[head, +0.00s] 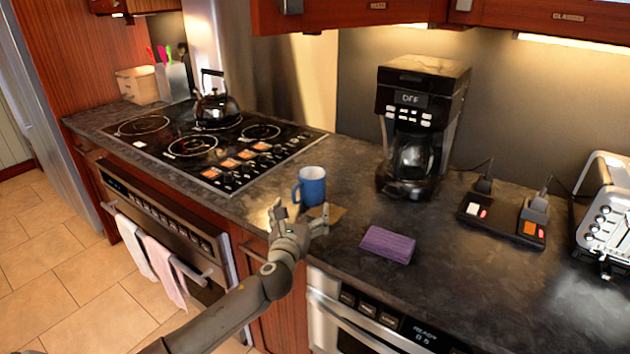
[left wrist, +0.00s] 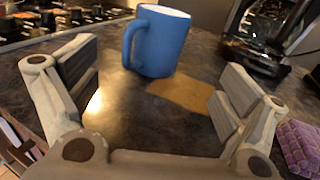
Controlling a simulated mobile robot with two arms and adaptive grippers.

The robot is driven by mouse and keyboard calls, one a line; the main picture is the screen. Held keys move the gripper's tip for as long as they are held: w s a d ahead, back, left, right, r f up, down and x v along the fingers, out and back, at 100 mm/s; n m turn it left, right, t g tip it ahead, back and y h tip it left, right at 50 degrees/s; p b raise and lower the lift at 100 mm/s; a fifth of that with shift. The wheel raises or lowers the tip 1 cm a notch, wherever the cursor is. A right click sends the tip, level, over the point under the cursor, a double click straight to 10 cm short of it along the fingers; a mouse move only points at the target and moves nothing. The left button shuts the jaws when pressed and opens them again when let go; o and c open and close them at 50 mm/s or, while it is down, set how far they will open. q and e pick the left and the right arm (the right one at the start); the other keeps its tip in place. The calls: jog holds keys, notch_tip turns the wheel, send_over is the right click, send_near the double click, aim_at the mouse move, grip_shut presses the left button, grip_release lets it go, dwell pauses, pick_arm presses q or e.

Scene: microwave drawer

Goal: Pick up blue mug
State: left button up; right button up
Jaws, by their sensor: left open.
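The blue mug (head: 312,185) stands upright on the dark counter, just right of the stove. Its handle points left in the head view. In the left wrist view the blue mug (left wrist: 158,42) is ahead of the fingers, with its handle toward the left. My left gripper (head: 299,219) is at the counter's front edge, just in front of the mug. It is open and empty, and the mug lies beyond the gap between its fingertips (left wrist: 158,75), apart from them. My right gripper is not in view.
A tan flat piece (left wrist: 182,93) lies beside the mug. The coffee maker (head: 420,120) stands behind right, the stove (head: 205,145) and kettle (head: 217,104) left. A power strip (head: 502,221) and toaster (head: 606,215) are far right.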

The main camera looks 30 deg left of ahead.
aim_at(309, 191)
pick_arm(q)
jog(key=x, duration=0.3)
jog(key=shift+w+a+r, duration=0.1)
jog(key=shift+w+r, duration=0.1)
jog(key=shift+w, duration=0.1)
jog(key=shift+w+a, duration=0.1)
jog(key=shift+w, duration=0.2)
jog(key=shift+w+f, duration=0.1)
jog(key=shift+w, duration=0.15)
jog(key=shift+w+a, duration=0.25)
jog(key=shift+w, duration=0.2)
jog(key=x, duration=0.4)
jog(key=shift+f, duration=0.1)
jog(key=shift+w, duration=0.25)
jog(key=shift+c, duration=0.4)
jog(key=c, duration=1.4)
jog(key=shift+a, duration=0.1)
jog(key=shift+c, duration=0.2)
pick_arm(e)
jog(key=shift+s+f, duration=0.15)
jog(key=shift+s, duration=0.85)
